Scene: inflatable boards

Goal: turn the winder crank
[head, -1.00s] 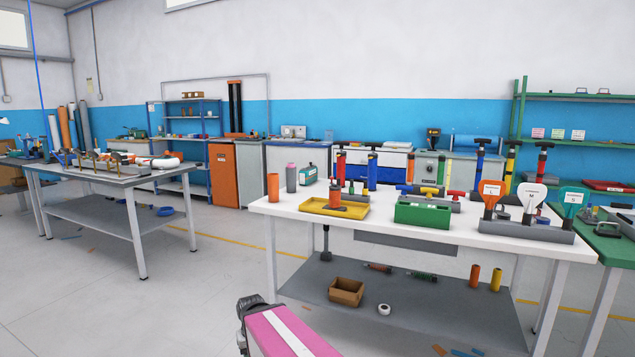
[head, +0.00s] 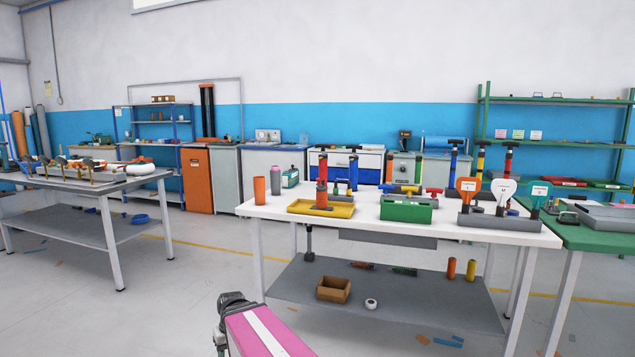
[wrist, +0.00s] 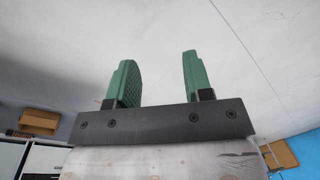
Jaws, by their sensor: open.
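I cannot pick out a winder crank for certain in either view. A small dark fitting (head: 309,242) hangs under the left part of the white workbench (head: 350,217), but it is too small to identify. My gripper (wrist: 158,58) shows in the wrist view with its two green fingers apart and nothing between them. Behind the fingers is only pale wall or ceiling. In the head view my pink arm shows at the bottom, short of the white bench, and the fingers are out of sight.
A yellow tray (head: 322,209), a green toolbox (head: 407,210) and a grey rack with paddle-shaped tags (head: 510,221) stand on the white bench. A cardboard box (head: 333,289) sits on its lower shelf. A grey table (head: 90,181) stands left, with open floor (head: 190,290) between.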

